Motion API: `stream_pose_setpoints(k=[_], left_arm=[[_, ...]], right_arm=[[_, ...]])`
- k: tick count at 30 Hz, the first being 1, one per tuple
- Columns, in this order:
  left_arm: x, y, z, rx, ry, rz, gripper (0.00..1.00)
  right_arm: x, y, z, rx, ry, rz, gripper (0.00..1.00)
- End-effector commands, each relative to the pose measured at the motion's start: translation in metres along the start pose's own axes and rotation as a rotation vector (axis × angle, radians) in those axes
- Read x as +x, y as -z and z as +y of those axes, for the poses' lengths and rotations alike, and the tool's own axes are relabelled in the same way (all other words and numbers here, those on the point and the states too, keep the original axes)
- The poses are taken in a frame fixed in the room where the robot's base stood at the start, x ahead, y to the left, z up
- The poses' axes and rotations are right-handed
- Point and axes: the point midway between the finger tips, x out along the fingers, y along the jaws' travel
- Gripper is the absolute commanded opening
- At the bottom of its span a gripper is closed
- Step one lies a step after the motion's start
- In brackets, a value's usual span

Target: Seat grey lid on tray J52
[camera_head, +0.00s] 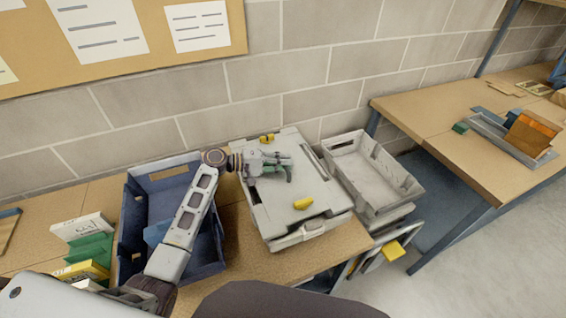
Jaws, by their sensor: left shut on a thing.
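The grey lid (272,208) is a flat, light grey panel on the wooden bench, with a yellow piece (303,203) near its front and another yellow piece (267,138) at its back. A grey tray-like body (312,229) shows under its front edge. I cannot read a J52 mark or tell whether the lid lies flush. My left gripper (281,166) is over the back half of the lid, shut on a part there, beside a green piece. The exact grip point is partly hidden by the fingers. My right gripper is not in view.
A blue bin (131,215) stands left of the lid, under my left arm. An open grey tray (368,172) stands close on the right. Small boxes (91,225) lie at the far left. A brick wall (280,75) runs behind, and another bench (470,150) is at right.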

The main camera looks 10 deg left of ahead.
Motion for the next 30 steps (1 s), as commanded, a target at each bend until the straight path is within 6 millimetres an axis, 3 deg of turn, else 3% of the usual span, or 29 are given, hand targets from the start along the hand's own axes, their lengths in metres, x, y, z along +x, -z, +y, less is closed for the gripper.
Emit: stream_pose_setpoints(k=[30], left_arm=[[0.003, 0.0, -0.012, 0.0, -0.002, 0.0, 0.0]], right_arm=[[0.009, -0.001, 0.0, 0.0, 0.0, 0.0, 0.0]])
